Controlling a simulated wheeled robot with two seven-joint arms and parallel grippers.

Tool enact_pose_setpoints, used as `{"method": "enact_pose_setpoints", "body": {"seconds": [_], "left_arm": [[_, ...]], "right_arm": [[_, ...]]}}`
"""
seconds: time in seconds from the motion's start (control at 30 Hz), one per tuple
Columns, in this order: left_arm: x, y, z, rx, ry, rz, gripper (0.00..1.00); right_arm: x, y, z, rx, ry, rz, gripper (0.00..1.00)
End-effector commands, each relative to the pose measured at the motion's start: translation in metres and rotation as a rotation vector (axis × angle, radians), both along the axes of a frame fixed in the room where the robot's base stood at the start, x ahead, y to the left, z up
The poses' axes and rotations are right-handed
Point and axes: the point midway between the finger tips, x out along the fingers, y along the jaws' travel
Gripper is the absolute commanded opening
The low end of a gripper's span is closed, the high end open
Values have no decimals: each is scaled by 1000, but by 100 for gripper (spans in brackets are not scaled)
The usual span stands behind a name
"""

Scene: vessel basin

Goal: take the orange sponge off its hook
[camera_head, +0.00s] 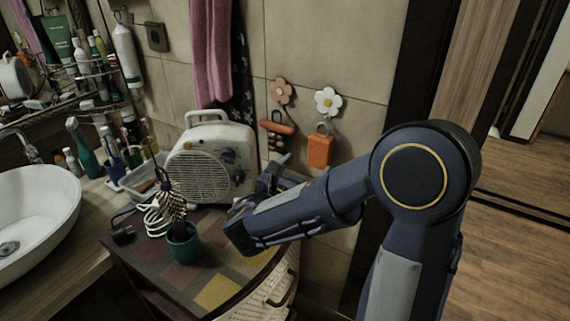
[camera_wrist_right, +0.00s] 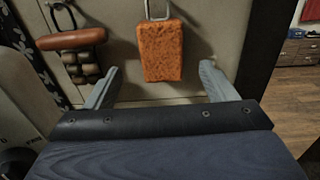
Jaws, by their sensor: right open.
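The orange sponge (camera_head: 320,151) hangs from the white flower hook (camera_head: 328,102) on the tiled wall in the head view. In the right wrist view the sponge (camera_wrist_right: 161,51) hangs upright from a pale loop, beyond and between the fingertips. My right gripper (camera_head: 275,172) is left of and below the sponge in the head view. In the right wrist view its two fingers (camera_wrist_right: 158,82) are spread wide, with nothing held between them. My left gripper is not in view.
A brown-handled item (camera_head: 278,128) hangs left of the sponge from a pink flower hook (camera_head: 281,91). A sink (camera_head: 36,205) is at left.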

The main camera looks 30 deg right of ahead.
Motion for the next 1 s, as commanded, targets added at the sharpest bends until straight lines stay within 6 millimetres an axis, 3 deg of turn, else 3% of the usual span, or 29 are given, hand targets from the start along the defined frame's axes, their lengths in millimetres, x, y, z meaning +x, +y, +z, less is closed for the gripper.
{"method": "enact_pose_setpoints", "body": {"seconds": [0.5,0.9,1.0], "left_arm": [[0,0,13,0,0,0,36],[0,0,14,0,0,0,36],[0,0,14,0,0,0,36]], "right_arm": [[30,-61,1,1,0,-4,78],[35,-68,0,1,0,-1,78],[35,-68,0,1,0,-1,66]]}}
